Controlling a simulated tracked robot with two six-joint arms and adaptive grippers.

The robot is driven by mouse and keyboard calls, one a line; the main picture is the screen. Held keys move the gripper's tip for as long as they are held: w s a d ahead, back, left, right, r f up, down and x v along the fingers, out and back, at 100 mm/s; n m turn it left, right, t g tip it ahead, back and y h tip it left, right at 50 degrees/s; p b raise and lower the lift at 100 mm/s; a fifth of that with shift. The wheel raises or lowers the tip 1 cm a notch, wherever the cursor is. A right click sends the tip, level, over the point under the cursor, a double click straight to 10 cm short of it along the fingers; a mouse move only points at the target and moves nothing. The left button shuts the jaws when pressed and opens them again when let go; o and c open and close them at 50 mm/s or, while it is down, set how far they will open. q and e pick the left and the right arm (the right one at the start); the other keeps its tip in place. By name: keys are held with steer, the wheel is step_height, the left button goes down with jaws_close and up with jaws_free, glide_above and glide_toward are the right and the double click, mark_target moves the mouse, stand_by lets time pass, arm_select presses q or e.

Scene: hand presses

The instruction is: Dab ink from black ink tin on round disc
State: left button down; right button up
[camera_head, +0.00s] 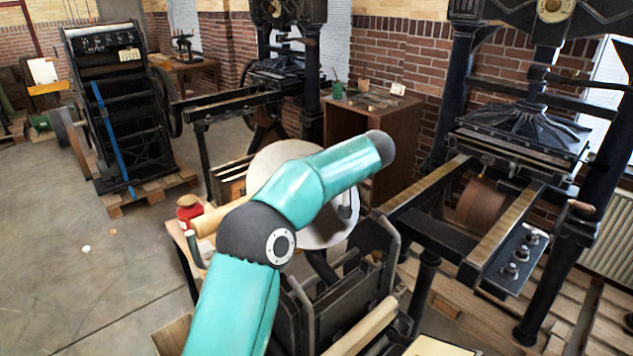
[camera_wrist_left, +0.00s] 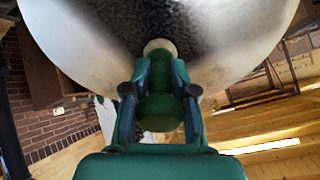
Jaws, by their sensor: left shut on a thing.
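The round disc (camera_head: 270,162) is large and pale and stands tilted in the middle of the head view, partly hidden by my teal arm. In the left wrist view the disc (camera_wrist_left: 235,45) fills the top, with a dark speckled area at its centre. My left gripper (camera_wrist_left: 160,90) is shut on a green handled tool (camera_wrist_left: 160,112). The tool's pale round end (camera_wrist_left: 160,46) is at the dark area; I cannot tell whether it touches. In the head view the arm hides the gripper. I cannot make out the black ink tin. My right gripper is not in view.
A red container (camera_head: 188,208) stands on a small table left of the disc. Below the disc is the dark press frame (camera_head: 300,305). A large hand press (camera_head: 520,145) stands at right, and a wooden cabinet (camera_head: 345,130) behind. The floor (camera_head: 90,290) at left is mostly clear.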

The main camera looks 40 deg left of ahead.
arm_select(q)
steer(key=shift+s+d+r+p, duration=0.1)
steer(key=shift+d+r+p, duration=0.5)
steer(key=shift+r, duration=0.45)
steer(key=shift+d+r+p, duration=0.4)
steer(key=shift+d+r, duration=0.4)
steer(key=shift+r, duration=0.25)
steer(key=shift+s+d+r, duration=0.1)
steer(key=shift+d+r, duration=0.25)
steer(key=shift+f, duration=0.1)
